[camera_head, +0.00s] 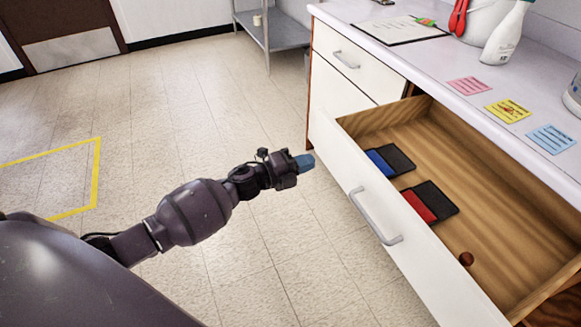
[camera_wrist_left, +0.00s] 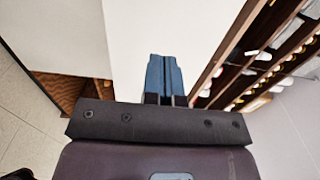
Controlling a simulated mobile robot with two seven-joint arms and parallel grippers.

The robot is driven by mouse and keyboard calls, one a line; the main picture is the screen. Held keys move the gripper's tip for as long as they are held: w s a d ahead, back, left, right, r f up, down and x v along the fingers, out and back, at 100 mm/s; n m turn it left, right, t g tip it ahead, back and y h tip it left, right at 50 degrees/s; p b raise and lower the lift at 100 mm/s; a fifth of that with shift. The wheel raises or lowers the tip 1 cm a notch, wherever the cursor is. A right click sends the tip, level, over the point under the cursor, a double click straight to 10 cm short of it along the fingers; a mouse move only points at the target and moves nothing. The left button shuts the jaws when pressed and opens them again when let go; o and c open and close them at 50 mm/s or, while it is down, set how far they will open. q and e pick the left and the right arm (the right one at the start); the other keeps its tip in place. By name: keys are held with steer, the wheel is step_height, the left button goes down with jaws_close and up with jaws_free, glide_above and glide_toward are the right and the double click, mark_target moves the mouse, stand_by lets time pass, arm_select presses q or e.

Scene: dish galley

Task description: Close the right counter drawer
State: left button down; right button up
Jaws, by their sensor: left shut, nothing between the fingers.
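The right counter drawer (camera_head: 385,218) is pulled open, with a white front, a grey bar handle (camera_head: 374,216) and a wooden inside. In the head view my left gripper (camera_head: 305,162) is shut and empty, with its blue fingertips close to the far left end of the drawer front. Whether they touch it I cannot tell. In the left wrist view the shut blue fingers (camera_wrist_left: 165,76) point toward a white panel (camera_wrist_left: 130,45). My right gripper is in neither view.
Inside the drawer lie a blue-and-black item (camera_head: 390,161), a red-and-black item (camera_head: 429,202) and a small brown ball (camera_head: 466,259). A closed white drawer (camera_head: 350,80) stands beyond. The countertop (camera_head: 440,70) holds a clipboard (camera_head: 400,29), a white bottle (camera_head: 505,35) and coloured notes. Floor at left is clear.

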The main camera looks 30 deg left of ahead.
mark_target(332, 154)
arm_select(q)
steer(key=x, duration=0.4)
steer(key=shift+f, duration=0.1)
steer(key=shift+w+d+b, duration=0.3)
steer(key=shift+w+d, duration=0.05)
steer(key=shift+w, duration=0.15)
